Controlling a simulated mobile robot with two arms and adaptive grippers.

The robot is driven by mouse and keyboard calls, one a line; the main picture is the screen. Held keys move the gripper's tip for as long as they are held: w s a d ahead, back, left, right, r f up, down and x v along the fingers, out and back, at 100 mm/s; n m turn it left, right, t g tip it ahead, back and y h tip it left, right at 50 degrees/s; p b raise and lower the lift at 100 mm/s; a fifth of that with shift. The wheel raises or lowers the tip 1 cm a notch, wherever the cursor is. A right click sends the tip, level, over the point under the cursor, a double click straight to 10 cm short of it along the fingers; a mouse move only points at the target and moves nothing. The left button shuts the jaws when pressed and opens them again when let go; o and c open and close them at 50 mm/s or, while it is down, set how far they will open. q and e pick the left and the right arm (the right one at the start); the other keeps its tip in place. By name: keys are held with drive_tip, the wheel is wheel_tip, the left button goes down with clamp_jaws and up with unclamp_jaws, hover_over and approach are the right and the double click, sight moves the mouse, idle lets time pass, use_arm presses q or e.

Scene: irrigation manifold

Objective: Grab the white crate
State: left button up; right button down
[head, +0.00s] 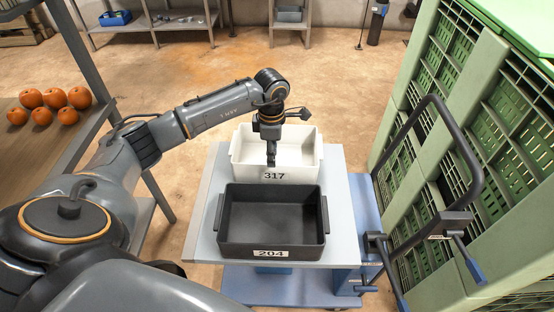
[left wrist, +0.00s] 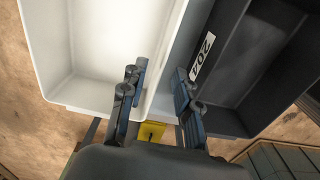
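The white crate (head: 303,150), labelled 317, stands on the cart top behind the black crate (head: 272,243), labelled 204. In the left wrist view the white crate (left wrist: 100,40) fills the upper left and the black crate (left wrist: 255,60) the right. My left gripper (head: 271,160) points down at the white crate's near wall. In the left wrist view its two fingers (left wrist: 160,95) are apart, one over the white crate's inside and one on the black crate's side, with the white wall between them. I cannot tell whether they touch it. My right gripper is not in view.
The cart top (head: 202,215) has narrow bare margins. A dark handle frame (head: 470,160) and green slatted crates (head: 500,130) stand on the right. A shelf with several orange fruits (head: 55,97) is on the left. The floor (head: 190,75) behind the cart is clear.

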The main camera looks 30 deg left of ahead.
sight(275, 177)
use_arm(q)
wheel_tip(275, 177, down, 6)
drive_tip(key=b, duration=0.2)
drive_tip(key=shift+b, duration=0.4)
drive_tip(key=f+b, duration=0.2)
drive_tip(key=f, duration=0.1)
drive_tip(key=f+b, duration=0.1)
drive_tip(key=f, duration=0.1)
drive_tip(key=shift+d, duration=0.4)
drive_tip(key=shift+r, duration=0.1)
drive_tip(key=shift+c, duration=0.2)
clamp_jaws()
drive_tip(key=shift+r, duration=0.1)
